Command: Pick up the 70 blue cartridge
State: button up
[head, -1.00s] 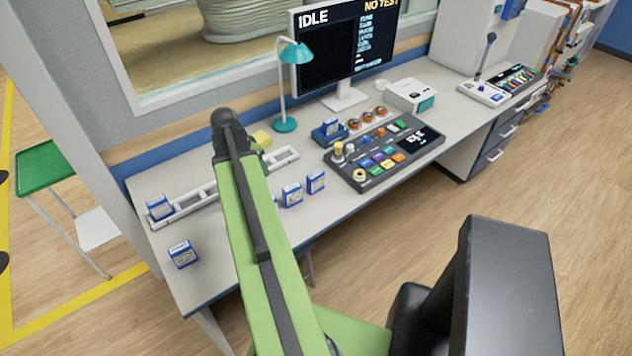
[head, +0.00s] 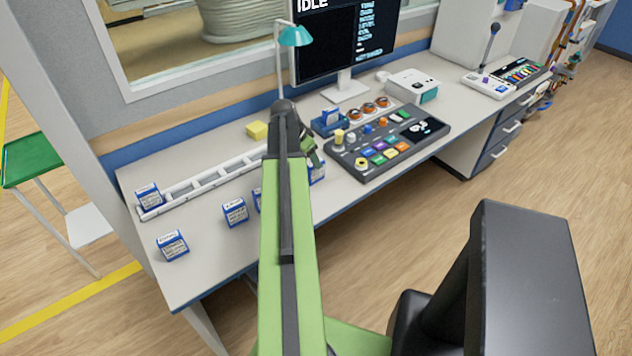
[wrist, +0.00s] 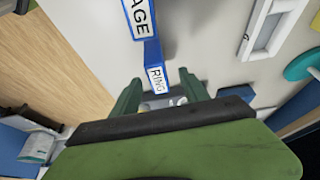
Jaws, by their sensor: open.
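Several blue-and-white cartridges stand on the desk; I cannot read the number 70 on any. In the head view one (head: 172,245) is at the front left, one (head: 235,212) left of my arm, one (head: 257,201) partly behind the arm, and one (head: 318,172) mostly hidden beside my gripper (head: 312,152). In the wrist view my gripper (wrist: 160,97) is open and empty. A blue cartridge labelled RING (wrist: 155,70) lies just ahead, between the finger lines. Another labelled AGE (wrist: 138,17) is beyond it.
A white rail rack (head: 205,184) holds a cartridge (head: 148,196) at its left end. A dark control panel (head: 390,145), a blue holder (head: 328,123) with a cartridge, a teal lamp (head: 294,36) and a yellow block (head: 257,130) stand near. The front-left desk is mostly clear.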

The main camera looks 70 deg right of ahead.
aim_at(315, 175)
jog(key=shift+b+x, duration=0.45)
jog(key=shift+x, duration=0.75)
jog(key=b+x, duration=0.5)
jog(key=shift+s+a+f, duration=0.15)
jog(key=shift+s+f, duration=0.05)
jog(key=shift+s, duration=0.05)
jog(key=shift+r, duration=0.2)
jog(key=shift+c, duration=0.4)
grip_shut()
